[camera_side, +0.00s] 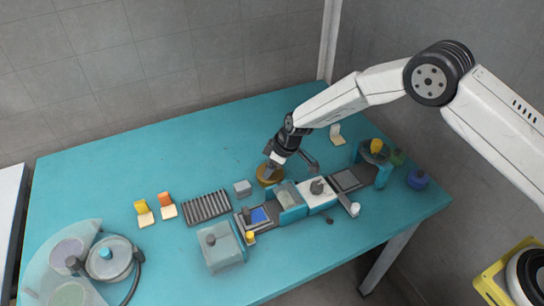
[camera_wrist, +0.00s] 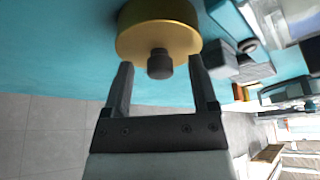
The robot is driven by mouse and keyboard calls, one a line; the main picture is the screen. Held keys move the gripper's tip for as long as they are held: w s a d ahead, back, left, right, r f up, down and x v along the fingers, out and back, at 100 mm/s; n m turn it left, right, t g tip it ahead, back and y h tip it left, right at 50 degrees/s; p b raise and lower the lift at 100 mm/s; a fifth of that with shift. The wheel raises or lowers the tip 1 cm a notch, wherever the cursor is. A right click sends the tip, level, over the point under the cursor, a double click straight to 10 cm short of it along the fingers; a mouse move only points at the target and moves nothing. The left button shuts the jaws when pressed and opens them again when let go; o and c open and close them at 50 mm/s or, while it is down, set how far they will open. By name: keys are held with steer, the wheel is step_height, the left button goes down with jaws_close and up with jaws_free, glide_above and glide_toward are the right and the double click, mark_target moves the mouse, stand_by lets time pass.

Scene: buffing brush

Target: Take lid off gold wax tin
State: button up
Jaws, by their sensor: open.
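The gold wax tin (camera_side: 268,175) stands on the teal table, in the middle of the side view. In the wrist view its gold lid (camera_wrist: 150,38) fills the top centre, with a dark round knob (camera_wrist: 160,64) sticking out towards me. My gripper (camera_side: 272,160) is directly over the tin in the side view. In the wrist view my gripper (camera_wrist: 158,68) is open, with one finger on each side of the knob and a gap visible on both sides. The tin's body below the lid is mostly hidden.
A small grey block (camera_side: 242,188) and a dark ribbed rack (camera_side: 206,206) lie left of the tin. A row of teal and white fixtures (camera_side: 291,203) stands close in front of it. The table (camera_side: 150,140) behind is clear.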

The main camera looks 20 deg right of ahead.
steer(key=shift+c, duration=0.2)
jaws_close()
steer(key=shift+r, duration=0.15)
steer(key=shift+r, duration=0.45)
steer(key=s+d+r, duration=0.4)
steer(key=s+r, duration=0.7)
steer(key=s, duration=0.2)
steer(key=shift+s+r, duration=0.15)
steer(key=shift+r, duration=0.25)
steer(key=shift+d, duration=0.15)
